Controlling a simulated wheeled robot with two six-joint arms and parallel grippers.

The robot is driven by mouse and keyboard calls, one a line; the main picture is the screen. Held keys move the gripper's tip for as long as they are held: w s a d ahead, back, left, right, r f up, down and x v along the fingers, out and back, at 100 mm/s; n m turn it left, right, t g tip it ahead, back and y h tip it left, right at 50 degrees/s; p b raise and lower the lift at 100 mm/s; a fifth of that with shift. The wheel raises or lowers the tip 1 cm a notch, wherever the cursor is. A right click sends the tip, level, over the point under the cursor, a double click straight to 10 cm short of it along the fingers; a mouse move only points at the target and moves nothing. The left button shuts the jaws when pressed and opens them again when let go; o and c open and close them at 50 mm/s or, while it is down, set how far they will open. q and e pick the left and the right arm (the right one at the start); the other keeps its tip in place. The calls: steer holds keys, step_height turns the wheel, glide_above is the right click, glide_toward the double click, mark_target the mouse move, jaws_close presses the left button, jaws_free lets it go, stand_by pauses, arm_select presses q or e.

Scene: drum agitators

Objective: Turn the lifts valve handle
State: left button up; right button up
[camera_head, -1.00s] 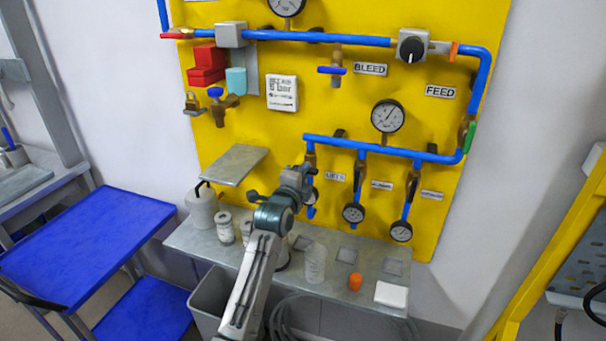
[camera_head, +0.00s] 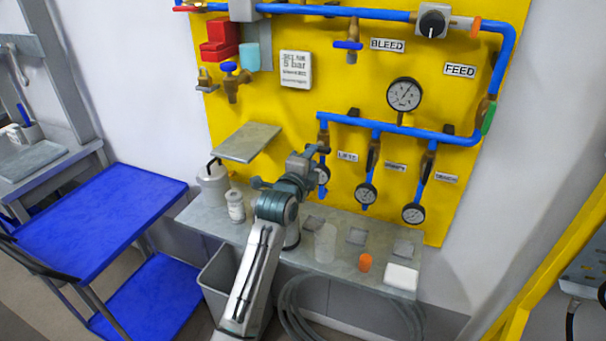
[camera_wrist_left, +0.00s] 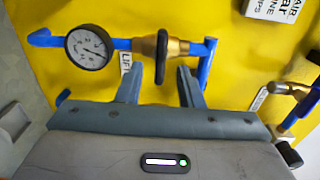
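The lifts valve handle is a black lever (camera_wrist_left: 162,55) on a brass valve body (camera_wrist_left: 178,47) in the left wrist view. It is on a blue drop pipe beside a round gauge (camera_wrist_left: 89,47) and a partly hidden LIFTS label (camera_wrist_left: 126,63). In the head view the LIFTS label (camera_head: 347,156) shows, but my arm hides most of that valve. My left gripper (camera_wrist_left: 162,78) is open, with its two fingers apart. The black lever lies between and just beyond the fingertips; I cannot tell whether they touch it. My right gripper is not in view.
Two similar valves with gauges (camera_head: 366,194) (camera_head: 413,214) hang to the right. Below is a grey shelf (camera_head: 200,216) with a white jar (camera_head: 236,206), an orange cap (camera_head: 365,262) and a white block (camera_head: 401,276). A tilted plate (camera_head: 247,142) juts out left of my gripper.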

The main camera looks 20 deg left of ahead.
arm_select(q)
steer(key=s+b, duration=0.1)
steer(key=s, duration=0.6)
steer(key=shift+b, duration=0.35)
steer(key=shift+a, duration=0.1)
stand_by(0.6)
